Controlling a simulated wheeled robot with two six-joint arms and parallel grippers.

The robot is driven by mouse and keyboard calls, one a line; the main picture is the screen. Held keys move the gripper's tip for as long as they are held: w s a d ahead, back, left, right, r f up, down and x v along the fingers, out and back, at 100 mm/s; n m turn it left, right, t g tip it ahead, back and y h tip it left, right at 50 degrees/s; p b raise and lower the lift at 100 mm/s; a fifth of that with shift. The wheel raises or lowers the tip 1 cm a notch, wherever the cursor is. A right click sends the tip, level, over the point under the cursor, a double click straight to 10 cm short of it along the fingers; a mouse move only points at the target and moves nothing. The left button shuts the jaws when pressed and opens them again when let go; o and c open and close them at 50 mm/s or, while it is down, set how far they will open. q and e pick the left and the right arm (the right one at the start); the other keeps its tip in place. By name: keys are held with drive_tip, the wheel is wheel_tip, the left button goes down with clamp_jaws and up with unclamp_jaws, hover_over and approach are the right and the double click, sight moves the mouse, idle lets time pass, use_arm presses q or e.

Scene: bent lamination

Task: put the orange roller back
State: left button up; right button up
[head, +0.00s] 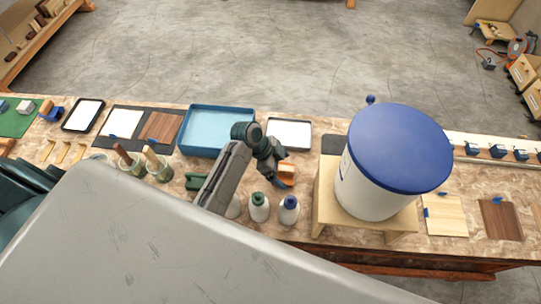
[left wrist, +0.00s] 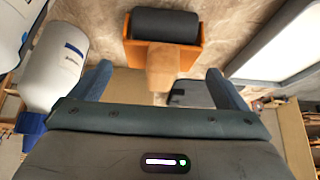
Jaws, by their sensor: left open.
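The orange roller (head: 287,170) lies on the bench between the white tray and the bottles, partly hidden by my left gripper (head: 277,180). In the left wrist view the roller has an orange frame (left wrist: 194,55), a dark cylinder (left wrist: 165,25) and a pale wooden handle (left wrist: 163,68). The handle points toward my left gripper (left wrist: 162,85). The gripper's two blue-grey fingers are apart, one on each side of the handle's line, with visible gaps. Whether the fingers are level with the handle is unclear. My right gripper does not show.
Two white bottles, one green-capped (head: 259,208) and one blue-capped (head: 289,210), stand close in front of the roller. A large blue-lidded tub (head: 362,190) sits on a wooden stand to the right. A white-lined tray (head: 310,133) and a blue tray (head: 189,132) lie behind.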

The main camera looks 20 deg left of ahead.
use_arm(q)
drive_tip(key=b+v, duration=0.4)
drive_tip(key=v, duration=0.7)
drive_tip(key=shift+a, duration=0.15)
drive_tip(key=shift+r, duration=0.1)
